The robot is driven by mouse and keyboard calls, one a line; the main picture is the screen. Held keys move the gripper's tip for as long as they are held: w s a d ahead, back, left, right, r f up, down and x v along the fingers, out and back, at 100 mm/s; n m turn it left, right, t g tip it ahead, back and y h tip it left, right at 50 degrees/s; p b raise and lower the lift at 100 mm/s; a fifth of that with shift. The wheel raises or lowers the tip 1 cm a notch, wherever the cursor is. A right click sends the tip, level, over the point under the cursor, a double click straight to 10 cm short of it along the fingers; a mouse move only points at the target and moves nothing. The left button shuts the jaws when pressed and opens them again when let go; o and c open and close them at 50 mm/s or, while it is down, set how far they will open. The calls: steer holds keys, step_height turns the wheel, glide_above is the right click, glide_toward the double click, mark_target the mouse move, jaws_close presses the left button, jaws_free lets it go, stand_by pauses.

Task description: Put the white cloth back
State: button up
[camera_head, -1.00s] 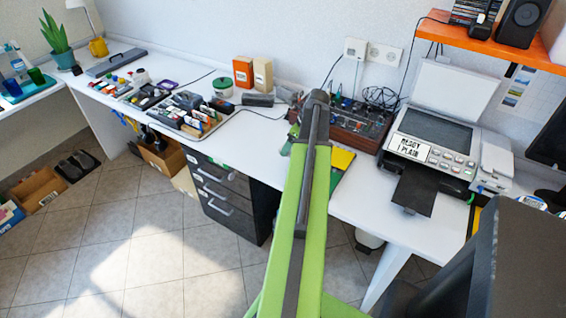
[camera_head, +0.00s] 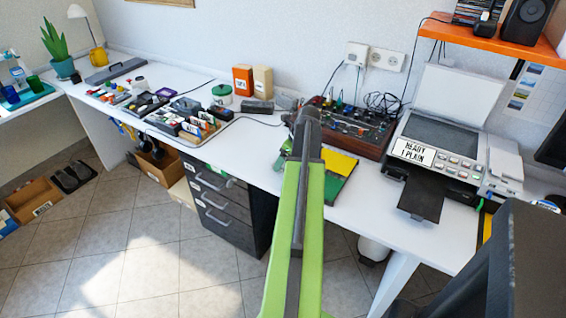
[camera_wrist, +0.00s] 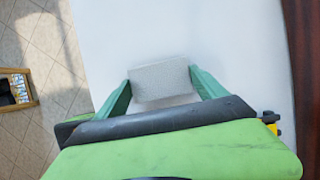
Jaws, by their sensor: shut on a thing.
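The white cloth, a light grey-white folded pad (camera_wrist: 162,82), sits between the two green fingers of my gripper (camera_wrist: 160,78) in the wrist view. The fingers touch its left and right sides. Below it is the white worktop (camera_wrist: 235,50); I cannot tell if the cloth touches it. In the head view my green arm reaches over the desk, and its end hides most of the gripper and the cloth.
A mixer with knobs (camera_head: 345,130) stands behind and right of my arm, with a printer (camera_head: 450,145) further right. Green and yellow folders (camera_head: 338,165) lie near the front edge. A tray of small items (camera_head: 190,122) is left. Bare worktop (camera_head: 255,150) lies between.

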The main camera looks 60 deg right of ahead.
steer(key=o, duration=1.1)
steer(key=shift+r+p, duration=0.25)
steer(key=shift+p, duration=0.15)
steer(key=p+v, duration=1)
steer(key=v, duration=0.2)
steer(key=shift+p, duration=0.4)
steer(key=shift+w+f, duration=0.1)
